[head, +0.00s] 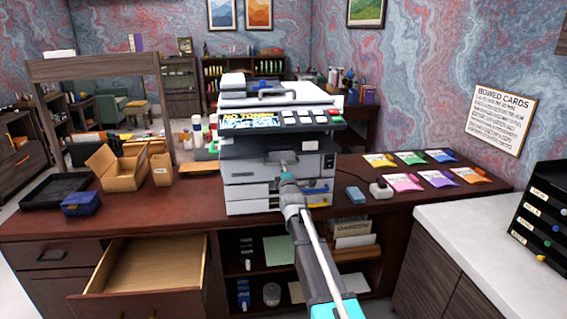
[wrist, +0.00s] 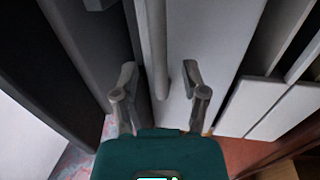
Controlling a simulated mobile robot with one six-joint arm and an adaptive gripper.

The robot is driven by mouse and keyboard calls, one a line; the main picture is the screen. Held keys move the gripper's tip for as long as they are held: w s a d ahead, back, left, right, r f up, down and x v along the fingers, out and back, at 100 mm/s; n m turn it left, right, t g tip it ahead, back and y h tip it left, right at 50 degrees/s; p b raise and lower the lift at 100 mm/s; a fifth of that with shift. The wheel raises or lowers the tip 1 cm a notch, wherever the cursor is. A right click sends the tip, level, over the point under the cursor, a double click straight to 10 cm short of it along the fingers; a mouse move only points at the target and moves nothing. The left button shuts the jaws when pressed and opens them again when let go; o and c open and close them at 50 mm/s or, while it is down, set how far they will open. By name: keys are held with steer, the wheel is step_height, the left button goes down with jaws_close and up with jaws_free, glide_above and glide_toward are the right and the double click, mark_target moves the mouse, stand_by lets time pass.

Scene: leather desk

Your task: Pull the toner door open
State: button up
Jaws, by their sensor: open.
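The printer (head: 245,190) stands on the desk in the middle of the head view. Its toner door looks like the grey front panel (head: 245,167) below the control strip, and it appears shut. A pale bar, seemingly the door's handle (head: 272,157), runs across it; the bar also shows in the wrist view (wrist: 155,50). My gripper (head: 285,170) is in front of this panel, small and partly hidden by my arm in the head view. In the wrist view my gripper (wrist: 159,72) is open, with one finger on each side of the bar. I cannot tell whether the fingers touch it.
An open wooden drawer (head: 150,270) juts out at the front left. A cardboard box (head: 118,172) stands left of the printer. A blue block (head: 355,194), a white plug-like item (head: 381,189) and several coloured packets (head: 403,182) lie to the right. A white counter (head: 470,225) is at far right.

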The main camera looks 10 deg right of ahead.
steer(key=shift+w+r, duration=0.2)
steer(key=shift+w, duration=0.65)
steer(key=shift+w+r, duration=0.15)
steer(key=shift+w, duration=0.65)
jaws_close()
steer(key=shift+d, duration=0.3)
steer(key=shift+a, duration=0.2)
steer(key=shift+s+f, duration=0.1)
